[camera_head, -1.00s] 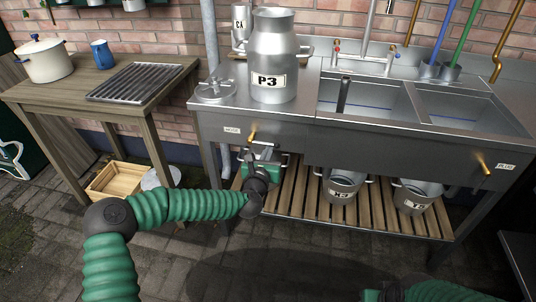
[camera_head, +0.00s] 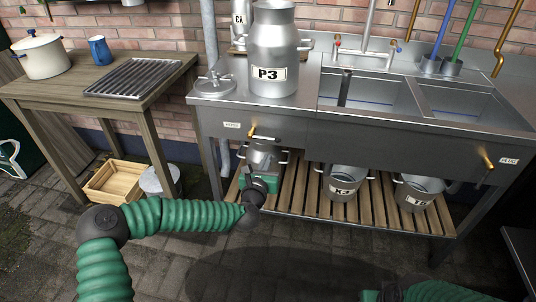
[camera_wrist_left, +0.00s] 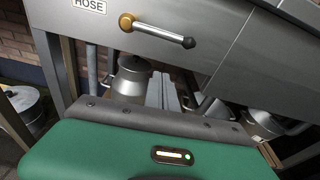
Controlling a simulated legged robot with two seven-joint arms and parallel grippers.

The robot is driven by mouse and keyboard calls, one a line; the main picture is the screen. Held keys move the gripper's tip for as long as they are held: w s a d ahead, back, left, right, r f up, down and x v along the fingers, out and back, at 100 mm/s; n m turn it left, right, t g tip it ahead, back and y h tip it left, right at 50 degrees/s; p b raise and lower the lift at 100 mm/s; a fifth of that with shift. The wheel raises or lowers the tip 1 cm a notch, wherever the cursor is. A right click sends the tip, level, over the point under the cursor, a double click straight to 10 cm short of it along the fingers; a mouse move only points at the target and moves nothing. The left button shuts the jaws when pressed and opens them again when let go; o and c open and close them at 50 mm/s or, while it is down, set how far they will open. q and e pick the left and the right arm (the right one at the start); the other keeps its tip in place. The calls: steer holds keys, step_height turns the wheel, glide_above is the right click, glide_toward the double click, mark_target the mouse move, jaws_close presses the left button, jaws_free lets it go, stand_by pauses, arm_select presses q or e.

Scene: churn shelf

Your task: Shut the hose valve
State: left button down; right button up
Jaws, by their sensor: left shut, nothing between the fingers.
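The hose valve (camera_head: 252,132) is a brass fitting on the steel sink front, beside a small white plate that reads HOSE (camera_wrist_left: 89,5) in the left wrist view. Its grey lever with a dark round end (camera_wrist_left: 188,43) points right and slightly down in both views. The brass body also shows in the left wrist view (camera_wrist_left: 126,22). My left gripper (camera_head: 264,158) is just below the valve, apart from the lever. Its grey fingers (camera_wrist_left: 164,88) are together and empty. Part of my right arm shows at the bottom right; its fingers are out of sight.
A second brass valve (camera_head: 487,162) is on the sink front at the right. A slatted shelf (camera_head: 300,205) below holds several metal cans and pails, one behind my left gripper. A large can marked P3 (camera_head: 273,50) stands on the counter above. The floor in front is clear.

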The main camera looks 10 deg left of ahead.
arm_select(q)
steer(key=s+r+p, duration=0.1)
steer(key=s, duration=0.5)
arm_select(e)
steer(key=shift+v, duration=1.1)
arm_select(q)
steer(key=shift+s, duration=0.1)
arm_select(e)
steer(key=shift+w, duration=0.15)
